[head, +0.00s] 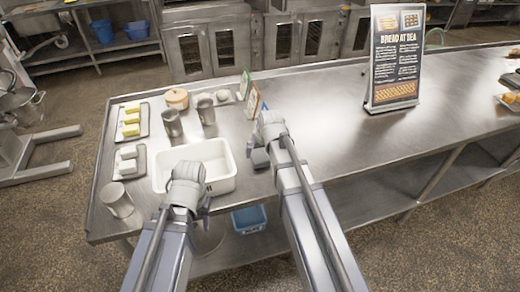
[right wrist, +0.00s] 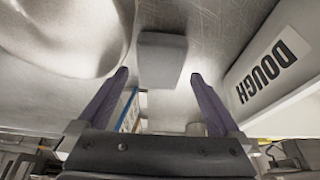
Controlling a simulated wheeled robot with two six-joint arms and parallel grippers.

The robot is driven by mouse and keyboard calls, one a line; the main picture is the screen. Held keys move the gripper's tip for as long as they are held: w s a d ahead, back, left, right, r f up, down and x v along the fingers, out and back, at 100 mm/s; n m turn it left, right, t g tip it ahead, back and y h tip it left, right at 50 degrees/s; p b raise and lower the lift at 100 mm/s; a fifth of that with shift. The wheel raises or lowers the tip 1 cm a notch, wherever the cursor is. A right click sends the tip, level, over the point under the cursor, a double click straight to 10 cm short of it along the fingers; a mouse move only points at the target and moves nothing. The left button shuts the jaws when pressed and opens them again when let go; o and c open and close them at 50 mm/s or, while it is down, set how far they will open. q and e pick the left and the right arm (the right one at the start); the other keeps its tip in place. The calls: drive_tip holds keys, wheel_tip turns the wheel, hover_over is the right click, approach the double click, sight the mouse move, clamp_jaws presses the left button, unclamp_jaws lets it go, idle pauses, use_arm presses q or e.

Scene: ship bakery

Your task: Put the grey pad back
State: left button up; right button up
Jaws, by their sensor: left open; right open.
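The grey pad (head: 260,158) lies on the steel table just right of the white bin, partly hidden by my right arm. In the right wrist view the grey pad (right wrist: 162,58) is just beyond and between the fingertips. My right gripper (right wrist: 158,82) is open and empty, pointing at it. In the head view my right gripper (head: 256,142) is mostly hidden by its own wrist. My left gripper (head: 203,207) is by the front of the white bin, its fingers mostly hidden. A small tray (head: 118,176) at the left holds pale grey and white blocks.
The white bin (head: 228,185) stands between my grippers; its DOUGH label (right wrist: 272,70) shows in the wrist view. Metal cups (head: 172,122), a tray of yellow blocks (head: 122,136) and small cards (head: 253,100) stand behind. The table right of my right arm is clear up to the sign (head: 395,55).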

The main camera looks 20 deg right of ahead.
drive_tip(key=p+v, duration=0.6)
drive_tip(key=v, duration=0.2)
drive_tip(key=shift+r+p, duration=0.2)
drive_tip(key=shift+p, duration=0.15)
drive_tip(key=shift+a, duration=0.1)
